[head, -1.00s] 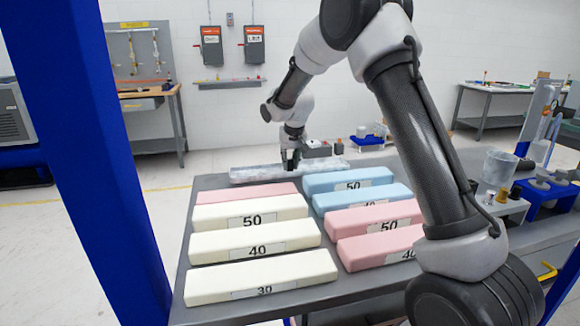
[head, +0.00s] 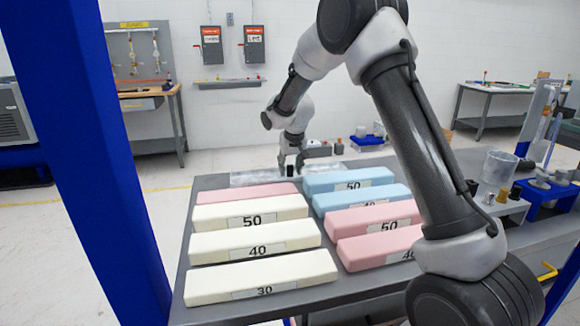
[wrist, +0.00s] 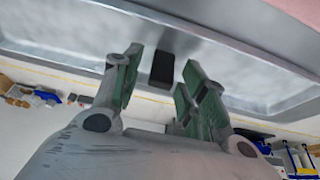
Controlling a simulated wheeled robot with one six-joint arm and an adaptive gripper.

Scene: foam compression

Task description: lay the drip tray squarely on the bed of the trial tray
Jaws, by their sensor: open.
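The drip tray (head: 250,179), a long silvery metal tray, lies low behind the foam blocks at the far end of the table in the head view. Its near side is partly hidden by the blocks. In the wrist view its grey floor and raised rim (wrist: 60,62) fill the upper part, with a black grip block (wrist: 162,66) standing on it. My gripper (head: 290,169) is over the tray; in the wrist view its two fingers (wrist: 158,82) are apart on either side of the block, with gaps showing. I cannot tell the trial tray's bed from the drip tray, nor whether they are square.
White foam blocks (head: 262,244) and pink ones (head: 375,215) lie in rows on the grey table, with blue blocks (head: 350,179) further back. A clear beaker (head: 498,170) stands at the right. A blue post (head: 90,150) rises at the left.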

